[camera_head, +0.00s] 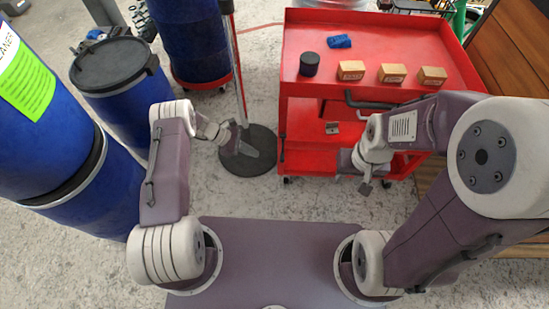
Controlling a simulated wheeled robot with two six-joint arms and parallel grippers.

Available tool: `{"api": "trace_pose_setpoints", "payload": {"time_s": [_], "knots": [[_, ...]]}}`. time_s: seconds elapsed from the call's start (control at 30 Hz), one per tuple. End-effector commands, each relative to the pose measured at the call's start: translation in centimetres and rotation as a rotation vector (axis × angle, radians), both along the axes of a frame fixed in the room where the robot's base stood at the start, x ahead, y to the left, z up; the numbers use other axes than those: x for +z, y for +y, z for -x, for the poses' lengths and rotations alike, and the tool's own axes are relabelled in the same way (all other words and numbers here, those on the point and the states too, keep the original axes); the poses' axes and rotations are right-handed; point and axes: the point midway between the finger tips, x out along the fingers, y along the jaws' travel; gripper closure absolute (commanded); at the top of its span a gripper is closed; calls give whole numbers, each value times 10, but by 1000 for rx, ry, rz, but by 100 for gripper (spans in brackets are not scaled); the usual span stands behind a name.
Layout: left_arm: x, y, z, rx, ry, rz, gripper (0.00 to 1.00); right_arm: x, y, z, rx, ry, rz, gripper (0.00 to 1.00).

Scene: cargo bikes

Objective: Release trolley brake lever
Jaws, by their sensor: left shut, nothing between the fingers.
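A red trolley (289,120) stands ahead of me, right of centre, with a tray top and a lower shelf. Small dark casters show under it, one at its near left corner (287,180). I cannot make out a brake lever. My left gripper (246,148) is shut and empty, left of the trolley, above the round dark base of a stand in the picture. My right gripper (366,188) is in front of the trolley's lower near side, partly hidden by its own wrist; I cannot tell whether it is open.
The stand's dark base (247,165) carries an upright pole (238,70). Blue barrels (120,125) crowd the left. The trolley top holds a black cylinder (309,63), a blue item (339,41) and three small wooden blocks (391,73). Wooden boards (515,45) stand at the right.

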Motion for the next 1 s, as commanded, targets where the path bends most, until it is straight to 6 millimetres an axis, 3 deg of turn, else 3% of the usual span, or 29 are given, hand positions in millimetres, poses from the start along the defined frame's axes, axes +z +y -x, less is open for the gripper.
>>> {"api": "trace_pose_setpoints", "payload": {"time_s": [0.27,0.7,0.73,0.8,1.0], "knots": [[-9,-9,1,-4,1,0,100,-3,0,0,0,0,0,64],[-76,-74,1,-4,1,-1,100,-24,0,0,0,0,0,64],[-61,-75,-1,-4,-2,-1,100,-15,0,0,0,1,0,64],[-49,-80,-1,-3,-3,-1,100,-10,0,0,0,0,0,64],[-35,-88,0,-3,-1,-1,100,-7,0,0,0,0,0,64]]}}
